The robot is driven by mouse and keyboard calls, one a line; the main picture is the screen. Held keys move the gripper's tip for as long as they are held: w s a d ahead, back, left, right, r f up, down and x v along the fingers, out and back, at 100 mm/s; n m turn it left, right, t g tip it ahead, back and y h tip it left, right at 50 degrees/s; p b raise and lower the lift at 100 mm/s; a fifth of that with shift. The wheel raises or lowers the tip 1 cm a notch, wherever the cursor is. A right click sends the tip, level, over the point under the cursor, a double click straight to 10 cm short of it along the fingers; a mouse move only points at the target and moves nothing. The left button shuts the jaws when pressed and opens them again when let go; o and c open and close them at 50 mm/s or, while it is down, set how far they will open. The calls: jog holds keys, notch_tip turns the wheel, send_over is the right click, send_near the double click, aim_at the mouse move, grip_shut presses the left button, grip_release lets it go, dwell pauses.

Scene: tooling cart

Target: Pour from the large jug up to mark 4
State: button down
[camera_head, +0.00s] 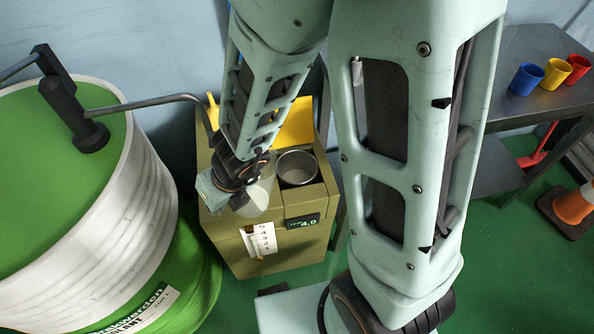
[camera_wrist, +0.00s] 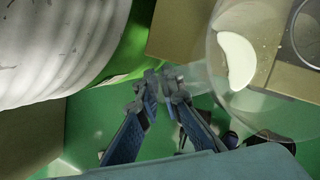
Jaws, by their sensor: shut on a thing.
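My gripper (camera_wrist: 163,90) is shut at the side of a clear jug (camera_wrist: 222,98), most likely on its handle; the grip itself is unclear. A pale crescent of liquid (camera_wrist: 238,60) shows inside the jug. In the head view the jug (camera_head: 262,193) is a pale translucent shape beside the wrist, partly hidden by my arm; its tilt is hard to tell. Just right of it, a round metal vessel (camera_head: 296,168) sits in the olive cart top (camera_head: 318,196). Its rim (camera_wrist: 296,45) also shows in the wrist view. A small dark display (camera_head: 303,221) reads 4.0.
A paper label (camera_head: 259,239) is on the cart front. A large green and white drum (camera_head: 120,200) stands close at the left. Blue (camera_head: 527,79), yellow (camera_head: 555,73) and red (camera_head: 577,68) cups stand on a dark table at right. An orange cone (camera_head: 574,206) is below.

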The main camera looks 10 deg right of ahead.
jog(key=shift+a+f+n+t+h+b, duration=0.1)
jog(key=shift+a+f+t+h+b, duration=0.15)
jog(key=shift+f+b, duration=0.25)
jog(key=shift+a+f+n+t+h+b, duration=0.1)
jog(key=shift+f+t+h+b, duration=0.1)
jog(key=shift+f+h+b, duration=0.2)
jog(key=shift+a+f+n+t+h+b, duration=0.1)
jog(key=shift+a+f+t+h+b, duration=0.15)
jog(key=shift+f+b, duration=0.25)
jog(key=shift+r, duration=0.1)
dwell(3.7)
jog(key=r+p, duration=0.1)
jog(key=d+r+y+p, duration=0.1)
jog(key=p, duration=0.1)
jog(key=shift+r+g, duration=0.25)
jog(key=shift+g, duration=0.15)
jog(key=shift+w+d+r+m+g+y+p, duration=0.2)
jog(key=shift+d+r+g+y+p, duration=0.3)
jog(key=shift+p, duration=0.55)
jog(key=shift+w+d+r+m+g+y+p, duration=0.1)
jog(key=shift+d+r+m+g+y+p, duration=0.15)
jog(key=shift+r+y+p, duration=0.65)
jog(key=shift+w+d+r+m+g+y+p, duration=0.15)
jog(key=shift+d+r+g+y+p, duration=0.3)
jog(key=shift+p, duration=0.75)
jog(key=shift+r, duration=0.1)
